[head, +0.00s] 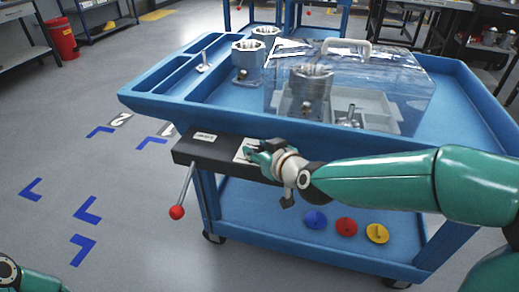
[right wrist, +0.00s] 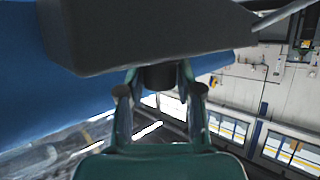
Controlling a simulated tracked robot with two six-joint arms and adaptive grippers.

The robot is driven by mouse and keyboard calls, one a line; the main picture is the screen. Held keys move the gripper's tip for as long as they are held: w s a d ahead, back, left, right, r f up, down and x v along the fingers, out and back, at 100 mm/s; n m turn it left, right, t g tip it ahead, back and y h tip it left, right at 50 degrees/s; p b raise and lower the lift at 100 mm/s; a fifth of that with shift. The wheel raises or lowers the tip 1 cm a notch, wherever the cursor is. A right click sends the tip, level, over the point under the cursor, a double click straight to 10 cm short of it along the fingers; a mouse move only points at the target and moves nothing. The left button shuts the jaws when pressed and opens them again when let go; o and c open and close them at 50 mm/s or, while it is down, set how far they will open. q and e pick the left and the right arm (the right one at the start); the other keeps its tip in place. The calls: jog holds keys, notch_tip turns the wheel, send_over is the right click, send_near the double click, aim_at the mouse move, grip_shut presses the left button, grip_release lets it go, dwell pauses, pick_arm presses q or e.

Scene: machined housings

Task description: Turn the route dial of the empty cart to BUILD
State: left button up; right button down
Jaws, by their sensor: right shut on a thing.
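A blue cart (head: 155,97) stands in front of me in the head view, carrying metal housings. A dark box (head: 205,150) with a white label is fixed to its front edge; it also shows in the right wrist view (right wrist: 150,35). My right gripper (head: 258,153) is at the box's right part, over a pale plate. In the right wrist view my right gripper (right wrist: 158,78) has its fingers on both sides of a short dark round knob (right wrist: 158,76) under the box, closed on it. The dial's markings and pointer are hidden or too small to read. My left gripper is out of view.
A lever with a red ball (head: 177,212) hangs at the box's left end. A clear cover with a handle (head: 346,48) encloses a housing on the cart. Blue, red and yellow discs (head: 377,233) lie on the lower shelf. The floor at left is open.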

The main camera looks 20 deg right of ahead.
jog(key=shift+r+m+h+p, duration=0.2)
jog(key=shift+m+h+p, duration=0.2)
jog(key=shift+p, duration=0.45)
jog(key=m+g+h+p, duration=0.1)
jog(key=m+h+p, duration=0.3)
jog(key=p, duration=0.2)
jog(key=m+g+h+p, duration=0.1)
jog(key=m+h+p, duration=0.3)
jog(key=h+p, duration=0.1)
jog(key=shift+a+p, duration=0.1)
jog(key=shift+p, duration=0.3)
jog(key=shift+m+g+h+p, duration=0.7)
jog(key=shift+m+h+p, duration=0.2)
jog(key=shift+m+h, duration=0.25)
jog(key=shift+f+m+g+h+p, duration=0.15)
jog(key=shift+m+g+h+p, duration=0.2)
jog(key=shift+m, duration=0.1)
jog(key=c, duration=0.8)
grip_release()
jog(key=shift+d, duration=0.2)
jog(key=shift+a, duration=0.1)
jog(key=shift+a, duration=0.1)
